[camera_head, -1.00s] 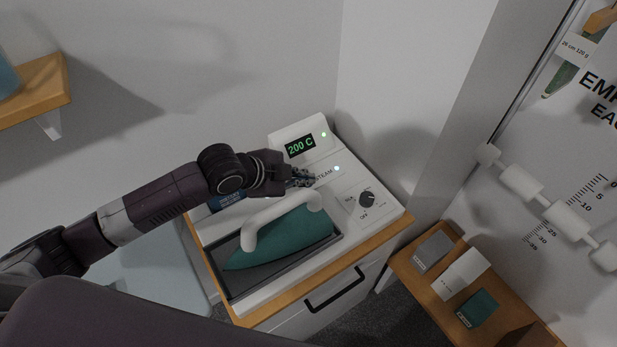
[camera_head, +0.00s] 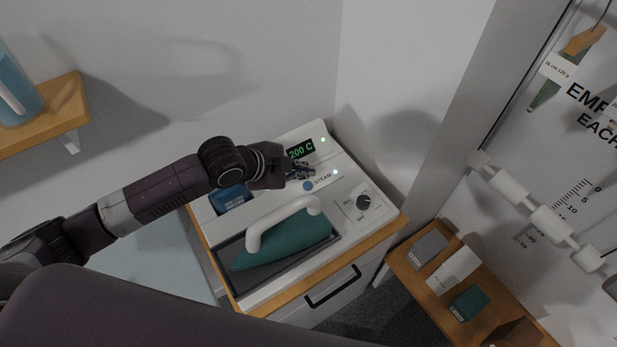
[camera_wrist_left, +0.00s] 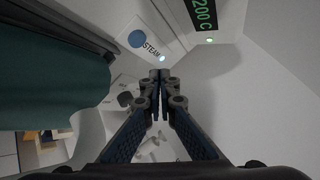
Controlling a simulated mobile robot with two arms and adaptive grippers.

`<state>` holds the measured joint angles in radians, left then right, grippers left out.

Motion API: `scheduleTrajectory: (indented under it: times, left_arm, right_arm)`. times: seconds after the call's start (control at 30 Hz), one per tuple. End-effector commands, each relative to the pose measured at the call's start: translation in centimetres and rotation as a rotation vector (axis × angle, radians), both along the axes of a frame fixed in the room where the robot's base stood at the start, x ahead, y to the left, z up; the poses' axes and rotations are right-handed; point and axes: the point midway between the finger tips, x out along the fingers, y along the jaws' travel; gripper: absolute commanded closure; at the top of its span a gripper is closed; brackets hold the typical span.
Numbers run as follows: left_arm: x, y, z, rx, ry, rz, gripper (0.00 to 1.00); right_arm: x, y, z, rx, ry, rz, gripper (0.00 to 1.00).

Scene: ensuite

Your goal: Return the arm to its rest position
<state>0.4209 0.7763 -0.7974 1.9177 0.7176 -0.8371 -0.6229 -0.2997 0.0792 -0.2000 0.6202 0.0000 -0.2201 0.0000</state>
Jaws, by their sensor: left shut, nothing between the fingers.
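My left arm reaches in from the left in the head view. Its gripper (camera_head: 303,172) is shut and empty, above the white iron station beside the blue STEAM button (camera_head: 308,186). In the left wrist view the gripper's fingertips (camera_wrist_left: 160,76) meet, with nothing between them. The STEAM button (camera_wrist_left: 137,39) shows there up and left of the fingertips. A green iron (camera_head: 285,240) with a white handle rests in the station's dark tray. The display (camera_head: 301,149) reads 200 C, and the small light by STEAM (camera_head: 335,173) is lit. My right gripper does not show.
A control dial (camera_head: 363,201) is at the station's right. A wooden shelf (camera_head: 440,300) with several boxes stands lower right. A wall shelf (camera_head: 62,112) holds a blue container (camera_head: 18,100) at upper left. Walls stand close behind the station.

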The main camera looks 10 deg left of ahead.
Motion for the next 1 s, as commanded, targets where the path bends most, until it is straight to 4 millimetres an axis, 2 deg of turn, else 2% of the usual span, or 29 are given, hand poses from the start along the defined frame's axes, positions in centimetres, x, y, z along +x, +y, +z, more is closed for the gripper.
scheduleTrajectory:
  times: [0.03,0.13,0.73,0.87,1.0]
  left_arm:
    - [0.0,0.0,1.0,0.001,0.0,0.001,1.0]
    - [0.0,0.0,1.5,0.001,0.0,0.001,1.0]
    - [0.2,0.0,1.6,-0.002,-0.008,-0.001,1.0]
    - [1.5,0.0,3.1,-0.015,-0.056,-0.004,1.0]
    - [3.7,0.0,5.9,-0.036,-0.146,-0.015,1.0]
  right_arm:
    - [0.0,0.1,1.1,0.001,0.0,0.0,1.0]
    - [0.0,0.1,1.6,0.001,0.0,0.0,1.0]
    - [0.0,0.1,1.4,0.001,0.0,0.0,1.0]
    - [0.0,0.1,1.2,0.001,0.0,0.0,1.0]
    - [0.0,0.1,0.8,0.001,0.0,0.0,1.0]
